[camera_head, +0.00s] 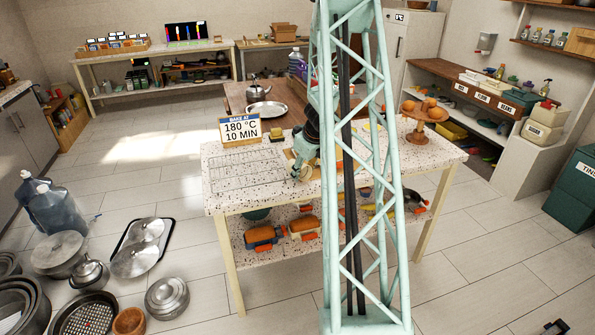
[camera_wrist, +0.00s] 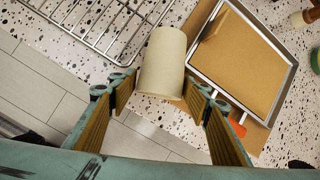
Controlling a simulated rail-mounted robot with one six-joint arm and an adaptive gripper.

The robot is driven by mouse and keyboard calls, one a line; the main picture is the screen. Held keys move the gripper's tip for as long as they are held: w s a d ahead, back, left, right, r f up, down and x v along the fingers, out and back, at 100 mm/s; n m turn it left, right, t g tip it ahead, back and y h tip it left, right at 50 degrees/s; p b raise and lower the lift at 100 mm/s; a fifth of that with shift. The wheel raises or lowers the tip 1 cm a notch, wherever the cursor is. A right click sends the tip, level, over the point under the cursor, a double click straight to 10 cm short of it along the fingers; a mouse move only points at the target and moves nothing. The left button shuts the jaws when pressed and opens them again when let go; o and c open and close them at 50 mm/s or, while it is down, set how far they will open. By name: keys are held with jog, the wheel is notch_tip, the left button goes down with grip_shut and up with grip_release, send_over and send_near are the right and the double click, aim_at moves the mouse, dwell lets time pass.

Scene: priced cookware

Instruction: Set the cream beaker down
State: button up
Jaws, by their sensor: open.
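The cream beaker (camera_wrist: 163,62) is in the wrist view, on the speckled counter between the wire rack and a metal-rimmed tray. Its near end lies between the two fingers of my gripper (camera_wrist: 158,88). The fingers are spread, with visible gaps beside the beaker, and do not look closed on it. I cannot tell for sure whether its base rests flat. In the head view my gripper (camera_head: 303,168) is low over the speckled table, and the beaker is hard to make out there.
The wire rack (camera_wrist: 105,22) is left of the beaker. The tray (camera_wrist: 240,62) with a brown surface is close on its right. An orange item (camera_wrist: 238,128) is by the tray's lower edge. A sign (camera_head: 240,129) stands at the table's back. A wooden stand (camera_head: 421,121) is at right.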

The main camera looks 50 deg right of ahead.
aim_at(304, 166)
jog(key=shift+c, duration=0.7)
jog(key=c, duration=0.5)
jog(key=shift+r, duration=0.25)
jog(key=shift+r+p, duration=1.3)
jog(key=shift+r, duration=0.35)
jog(key=shift+s+a+f+b, duration=0.15)
jog(key=shift+s+a+b, duration=0.1)
jog(key=shift+b, duration=0.1)
jog(key=shift+s+a+b, duration=0.65)
jog(key=shift+s+a, duration=0.1)
jog(key=s+a+b, duration=0.2)
jog(key=s+a, duration=0.1)
jog(key=s+a+r+b, duration=0.1)
jog(key=s+a+b, duration=0.1)
jog(key=s+a, duration=0.1)
jog(key=s+a+b, duration=0.1)
jog(key=s+a, duration=0.2)
jog(key=shift+s+a+r+b, duration=0.1)
jog(key=shift+a+r+b, duration=0.15)
jog(key=shift+b, duration=0.15)
